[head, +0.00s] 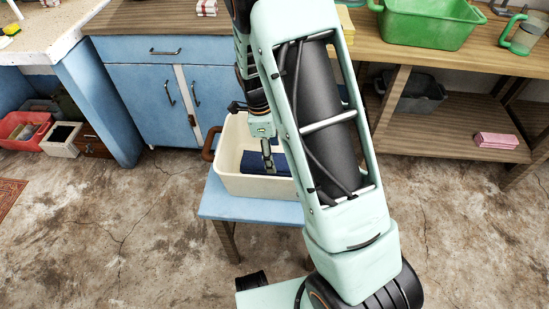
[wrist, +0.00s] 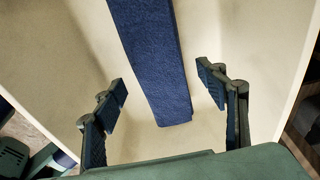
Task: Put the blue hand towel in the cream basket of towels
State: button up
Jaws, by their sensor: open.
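The cream basket (head: 258,186) stands on a small blue stool, and its pale floor and walls fill most of the wrist view (wrist: 65,45). A blue hand towel (wrist: 158,60), folded into a long strip, lies inside the basket; part of it shows in the head view (head: 281,168). My gripper (head: 268,166) reaches down into the basket over the towel. In the wrist view my gripper (wrist: 161,82) is open, with one finger on each side of the towel and gaps between. My arm hides the basket's right end in the head view.
The blue stool (head: 240,208) has a narrow free edge in front of the basket. Blue cabinets (head: 150,95) stand behind. A wooden shelf unit (head: 455,110) at right holds a green tub (head: 425,28) and a pink folded item (head: 496,140). The floor at front left is clear.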

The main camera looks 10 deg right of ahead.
notch_tip(320, 180, up, 8)
jog(key=a+p, duration=0.1)
jog(key=shift+w+f, duration=0.2)
jog(key=shift+f, duration=0.05)
